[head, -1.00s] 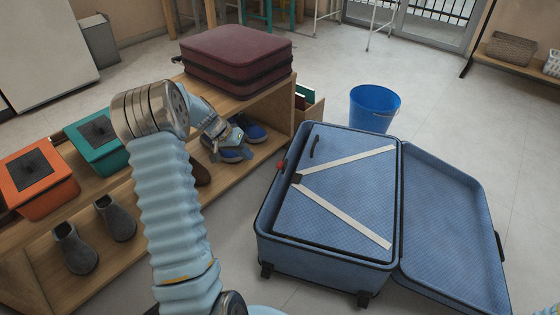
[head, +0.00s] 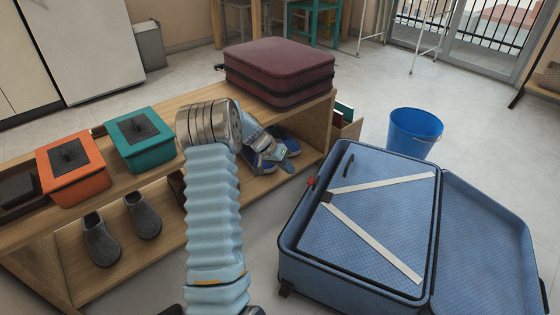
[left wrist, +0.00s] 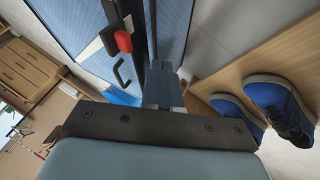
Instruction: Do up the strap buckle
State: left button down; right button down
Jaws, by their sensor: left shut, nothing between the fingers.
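The blue suitcase (head: 296,246) lies open on the floor at the right of the head view. Two pale straps (head: 372,243) form a sideways V over its left half and meet at a small dark buckle piece (head: 327,196). A red piece (head: 312,181) sits close by at the left rim. The left wrist view shows the red piece (left wrist: 123,40) near a strap end; whether the two are joined I cannot tell. My left gripper (head: 278,156) is shut and empty, left of the suitcase and apart from the buckle. Its closed fingers (left wrist: 160,75) show from behind. My right gripper is out of view.
A wooden bench (head: 200,212) stands at the left, carrying a maroon suitcase (head: 279,68), an orange box (head: 82,186) and a teal box (head: 145,151). Blue shoes (left wrist: 275,105) are on its lower shelf, near my left gripper. A blue bucket (head: 414,130) stands behind the suitcase.

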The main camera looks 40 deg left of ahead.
aim_at(313, 182)
pick_arm(q)
jog(key=shift+w+d+f, duration=0.3)
jog(key=shift+w+d, duration=0.05)
jog(key=shift+d, duration=0.4)
jog(key=shift+w+d+f, duration=0.35)
jog(key=shift+d, duration=0.35)
jog(key=shift+w+d+f, duration=0.3)
jog(key=shift+w+d, duration=0.05)
jog(key=shift+d, duration=0.4)
